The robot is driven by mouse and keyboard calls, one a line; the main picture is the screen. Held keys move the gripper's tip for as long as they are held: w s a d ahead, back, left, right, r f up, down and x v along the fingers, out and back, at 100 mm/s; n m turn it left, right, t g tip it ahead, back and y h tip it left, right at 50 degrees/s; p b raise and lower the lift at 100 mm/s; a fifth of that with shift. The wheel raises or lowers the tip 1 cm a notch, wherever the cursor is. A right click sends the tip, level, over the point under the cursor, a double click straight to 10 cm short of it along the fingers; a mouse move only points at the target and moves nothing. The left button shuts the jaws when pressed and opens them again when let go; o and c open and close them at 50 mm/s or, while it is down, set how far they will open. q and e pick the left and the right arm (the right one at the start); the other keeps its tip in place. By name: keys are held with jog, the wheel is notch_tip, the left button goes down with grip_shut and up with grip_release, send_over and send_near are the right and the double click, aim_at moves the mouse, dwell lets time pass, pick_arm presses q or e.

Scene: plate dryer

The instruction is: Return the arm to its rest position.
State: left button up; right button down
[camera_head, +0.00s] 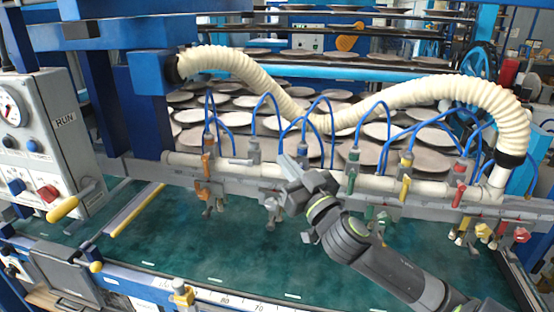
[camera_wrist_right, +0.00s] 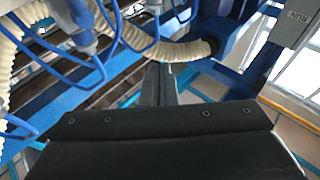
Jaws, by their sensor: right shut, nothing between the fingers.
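My right arm comes in from the lower right in the head view. Its gripper (camera_head: 289,168) is raised over the front edge of the machine, close to the row of valves and blue hoses. The fingers are together with nothing between them. In the right wrist view the shut fingers (camera_wrist_right: 160,84) point toward the cream hose and a blue frame part. The gripper covers part of the pipe in the head view; whether it touches the valves I cannot tell. My left gripper does not show.
A pale pipe (camera_head: 232,168) with coloured valves runs across the machine. A ribbed cream hose (camera_head: 420,92) arches above it. A control box (camera_head: 45,140) stands at the left. The green bed (camera_head: 150,240) in front is mostly clear. Several plates lie behind.

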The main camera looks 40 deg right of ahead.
jog(key=s+f+m+g+h, duration=0.1)
jog(key=s+f+g, duration=0.25)
jog(key=f, duration=0.45)
jog(key=s+d+f+g+h, duration=0.1)
jog(key=s+f+g, duration=0.25)
jog(key=f, duration=0.45)
jog(key=s+f+m+g+h, duration=0.1)
jog(key=s+f+g, duration=0.25)
jog(key=f, duration=0.35)
jog(key=s+a+f+n+g+y, duration=0.1)
jog(key=s+a+f+g+y, duration=0.1)
jog(key=s+a+f+g, duration=0.35)
jog(key=s+a+f+n+g+y, duration=0.1)
jog(key=s+a+f+g, duration=0.1)
jog(key=s+f, duration=0.7)
notch_tip(320, 180, down, 24)
jog(key=s+d+g, duration=0.1)
jog(key=s+d, duration=0.1)
jog(key=s, duration=0.1)
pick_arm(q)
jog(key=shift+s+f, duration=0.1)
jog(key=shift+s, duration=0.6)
pick_arm(e)
jog(key=s+a+f+g, duration=0.1)
jog(key=s+f, duration=1.3)
jog(key=shift+y, duration=0.3)
